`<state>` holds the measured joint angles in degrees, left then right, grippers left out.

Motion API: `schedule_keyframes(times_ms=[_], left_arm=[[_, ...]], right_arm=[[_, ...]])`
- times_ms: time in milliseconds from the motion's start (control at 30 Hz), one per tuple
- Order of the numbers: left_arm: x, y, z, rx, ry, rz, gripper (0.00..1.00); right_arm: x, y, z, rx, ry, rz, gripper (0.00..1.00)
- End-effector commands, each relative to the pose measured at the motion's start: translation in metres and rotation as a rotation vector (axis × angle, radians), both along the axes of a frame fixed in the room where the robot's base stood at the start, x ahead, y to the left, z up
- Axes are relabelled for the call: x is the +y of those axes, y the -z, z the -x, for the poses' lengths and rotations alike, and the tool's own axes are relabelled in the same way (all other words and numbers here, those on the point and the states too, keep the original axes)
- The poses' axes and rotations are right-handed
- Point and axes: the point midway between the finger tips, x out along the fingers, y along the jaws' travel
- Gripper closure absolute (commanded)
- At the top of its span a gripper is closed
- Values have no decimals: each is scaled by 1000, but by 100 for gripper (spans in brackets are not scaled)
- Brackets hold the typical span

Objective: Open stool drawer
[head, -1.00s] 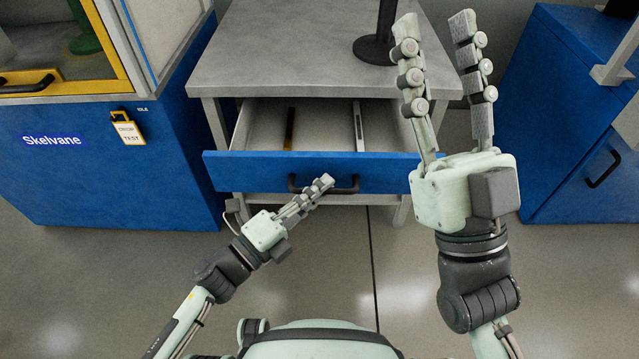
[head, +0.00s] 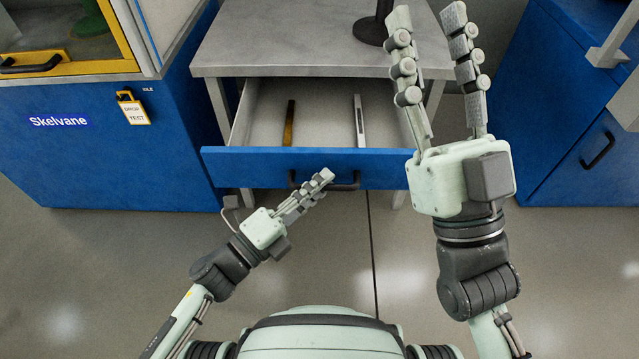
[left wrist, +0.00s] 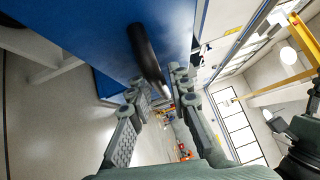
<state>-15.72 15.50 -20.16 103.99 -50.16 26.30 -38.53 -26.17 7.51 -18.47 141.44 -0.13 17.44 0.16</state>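The drawer (head: 262,167) has a blue front and sits under a grey-topped table or stool (head: 300,45). It is pulled well out, its pale inside showing. Its black bar handle (head: 347,186) is on the front. My left gripper (head: 322,180) is at the handle. In the left wrist view the handle (left wrist: 147,50) runs in between its two fingers, which look closed on it, though the contact is partly hidden. My right gripper (head: 427,15) is open and empty, raised over the drawer's right side and hiding part of it.
In the drawer lie a brown strip (head: 289,123) and a silver strip (head: 359,121). A black stand (head: 372,30) is on the tabletop. Blue cabinets stand left (head: 110,165) and right (head: 555,120). The floor before the drawer is clear.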

Motion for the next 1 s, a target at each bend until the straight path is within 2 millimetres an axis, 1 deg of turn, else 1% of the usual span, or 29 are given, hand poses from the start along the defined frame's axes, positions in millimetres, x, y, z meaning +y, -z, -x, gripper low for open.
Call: schedule_keyframes(times_ms=[233, 367, 467, 700, 800, 1000], left_arm=[[-1, 0, 1, 1, 2, 0, 80], [5, 2, 6, 4, 1, 1, 80], [16, 5, 17, 5, 2, -1, 80], [52, 11, 54, 5, 2, -1, 80], [66, 13, 66, 4, 1, -1, 80], [82, 16, 81, 1, 1, 0, 80]], right_arm=[[0, 0, 0, -4, -1, 1, 60], [0, 0, 0, -3, -1, 0, 60], [0, 0, 0, -3, -1, 0, 60], [0, 0, 0, -2, 1, 0, 60], [0, 0, 0, -2, 1, 0, 60], [0, -1, 0, -2, 1, 0, 60]])
